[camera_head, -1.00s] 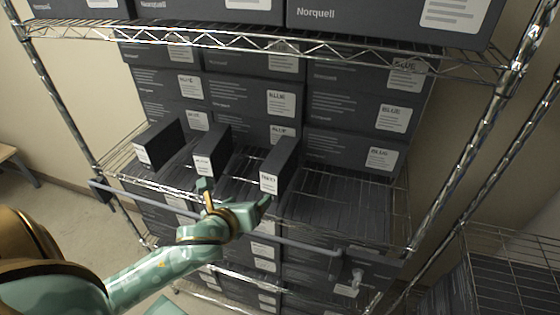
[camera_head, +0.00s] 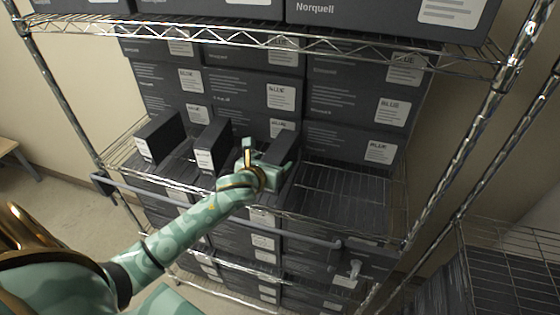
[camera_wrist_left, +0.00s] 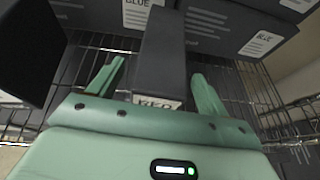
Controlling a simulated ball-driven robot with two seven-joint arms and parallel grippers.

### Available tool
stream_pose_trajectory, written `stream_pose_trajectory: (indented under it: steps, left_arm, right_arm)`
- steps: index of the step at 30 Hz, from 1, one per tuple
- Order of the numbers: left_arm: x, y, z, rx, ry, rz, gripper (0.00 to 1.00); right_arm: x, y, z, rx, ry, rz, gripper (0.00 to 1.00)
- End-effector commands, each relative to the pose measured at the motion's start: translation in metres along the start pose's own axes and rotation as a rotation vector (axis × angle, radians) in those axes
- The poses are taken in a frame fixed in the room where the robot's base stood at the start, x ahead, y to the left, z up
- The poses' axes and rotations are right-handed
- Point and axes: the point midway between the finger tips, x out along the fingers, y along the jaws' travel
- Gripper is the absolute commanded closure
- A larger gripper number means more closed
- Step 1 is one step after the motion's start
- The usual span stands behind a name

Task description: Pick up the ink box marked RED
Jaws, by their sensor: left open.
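The ink box marked RED (camera_head: 281,147) is a narrow dark box with a white end label, standing on the middle wire shelf. It is the rightmost of three such boxes in the head view. In the left wrist view the box (camera_wrist_left: 163,60) stands between my fingers, and its label, reading RED, faces me low in the picture. My left gripper (camera_head: 264,167) is open, with one finger on each side of the box's near end. It also shows in the left wrist view (camera_wrist_left: 155,82). I cannot tell whether a finger touches the box. My right gripper is not in view.
Two similar narrow boxes stand to the left, a middle one (camera_head: 213,146) and a far-left one (camera_head: 160,138). Larger cartons marked BLUE (camera_head: 348,142) are stacked behind. A shelf rail (camera_head: 300,218) runs along the front. Bare wire shelf (camera_head: 350,190) lies to the right.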

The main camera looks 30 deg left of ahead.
Motion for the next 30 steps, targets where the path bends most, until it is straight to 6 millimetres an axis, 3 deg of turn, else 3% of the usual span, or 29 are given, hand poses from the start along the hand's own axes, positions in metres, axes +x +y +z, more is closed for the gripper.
stream_pose_trajectory:
  steps: [6,13,20,30]
  left_arm:
    - [0.028,0.001,0.000,-0.001,0.001,0.001,0.22]
    - [0.029,0.001,0.000,0.000,0.000,0.000,0.22]
    - [0.029,0.001,0.000,0.000,0.000,0.000,0.86]
    - [0.027,0.001,0.006,0.001,-0.004,-0.001,0.87]
  right_arm:
    - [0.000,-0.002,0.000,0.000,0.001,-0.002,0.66]
    - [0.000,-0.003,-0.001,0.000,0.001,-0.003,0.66]
    - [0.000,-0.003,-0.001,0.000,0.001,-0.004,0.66]
    - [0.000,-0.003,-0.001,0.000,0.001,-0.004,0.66]
